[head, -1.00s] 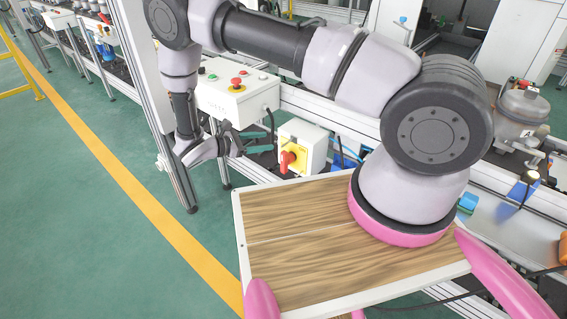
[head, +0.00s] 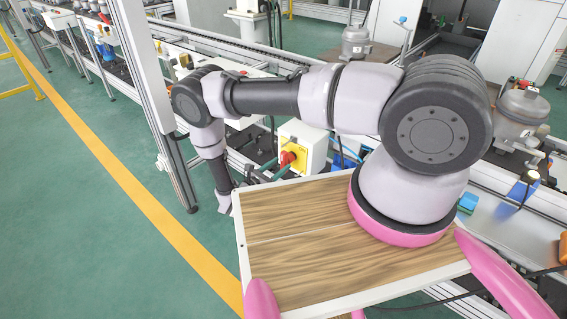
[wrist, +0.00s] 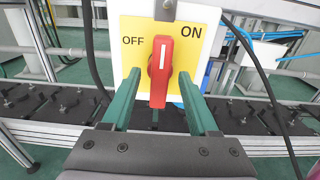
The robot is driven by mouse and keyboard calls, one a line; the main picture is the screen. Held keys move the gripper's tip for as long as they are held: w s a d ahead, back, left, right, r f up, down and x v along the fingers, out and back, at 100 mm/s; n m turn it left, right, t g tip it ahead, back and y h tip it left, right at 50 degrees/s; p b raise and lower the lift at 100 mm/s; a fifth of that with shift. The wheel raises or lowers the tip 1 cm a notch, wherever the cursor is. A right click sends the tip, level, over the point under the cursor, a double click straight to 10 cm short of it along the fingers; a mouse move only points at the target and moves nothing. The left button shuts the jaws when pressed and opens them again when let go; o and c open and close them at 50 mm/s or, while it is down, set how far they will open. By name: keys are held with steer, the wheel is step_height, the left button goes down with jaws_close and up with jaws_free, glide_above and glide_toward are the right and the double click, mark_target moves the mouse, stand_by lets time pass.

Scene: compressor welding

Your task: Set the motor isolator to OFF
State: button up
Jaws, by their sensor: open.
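The motor isolator is a white box (head: 303,145) with a yellow face plate (wrist: 128,60) and a red rotary knob (wrist: 161,72). In the head view the red knob (head: 287,158) faces left, towards my gripper. In the wrist view the plate reads OFF at upper left and ON at upper right. The knob's handle stands about vertical in the picture, its white mark pointing up between the two words. My gripper (wrist: 158,78) is open, with one green finger on each side of the knob. I cannot tell whether either finger touches it. My gripper (head: 272,167) is partly hidden in the head view.
A conveyor frame (wrist: 265,145) with dark plates runs behind and below the isolator. A dark cable (wrist: 270,85) hangs to its right, with blue hoses (wrist: 262,38) nearby. A wood-topped board (head: 290,215) lies in front. Open green floor (head: 80,220) is at the left.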

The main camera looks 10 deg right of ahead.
steer(key=shift+x, duration=1.35)
jaws_close()
